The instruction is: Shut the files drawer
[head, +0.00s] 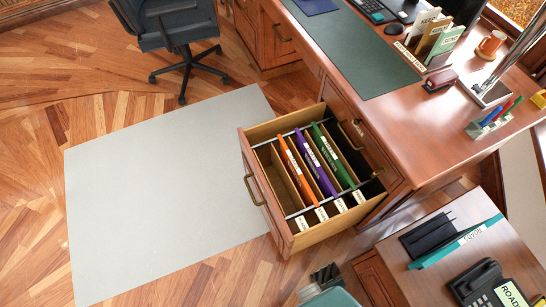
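The files drawer (266,205) stands pulled out of the wooden desk, toward the left in the head view. Orange (298,172), purple (315,163) and green (332,155) folders hang in it, with white label tabs along the near side. Its front panel carries a brass handle (252,190). My gripper (325,273) is at the bottom edge, below the drawer's near side and apart from it in the picture. Its dark fingers are small and partly cut off, so I cannot tell whether they are open.
A grey mat (165,190) lies on the wood floor left of the drawer. An office chair (175,40) stands at the top left. The desk top (430,130) holds books, a mug and a lamp. A side cabinet (420,285) with a phone (480,285) is at the lower right.

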